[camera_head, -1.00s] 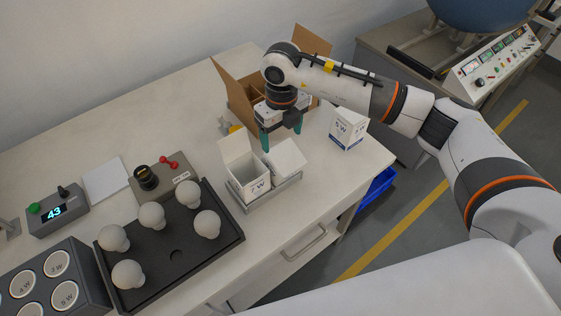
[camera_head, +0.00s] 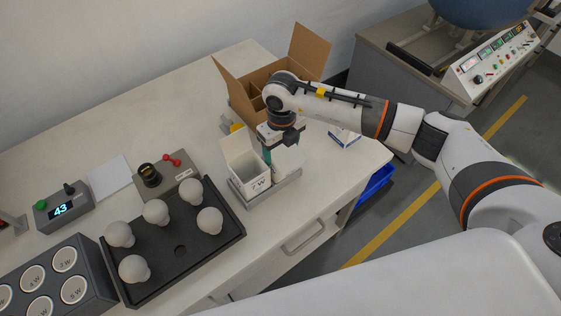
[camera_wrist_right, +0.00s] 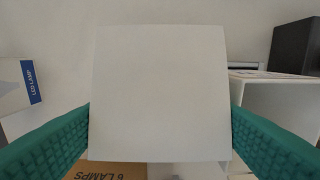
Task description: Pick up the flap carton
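An open white carton (camera_head: 248,180) marked 7 W stands in a shallow metal tray (camera_head: 282,192), its lid flap raised at the back. A plain white closed carton (camera_head: 288,164) stands beside it on the right; I cannot tell which one is the flap carton. My right gripper (camera_head: 279,151) is down over the closed carton. In the right wrist view, the top of the closed carton (camera_wrist_right: 160,92) lies between the teal fingertips (camera_wrist_right: 160,135), which look open on both sides of it; I cannot see firm contact. My left gripper is not in view.
A brown carton (camera_head: 231,88) with raised flaps stands behind my right gripper. A black tray (camera_head: 208,252) with several bulbs, a tester (camera_head: 166,180) and a display box (camera_head: 64,209) are left.

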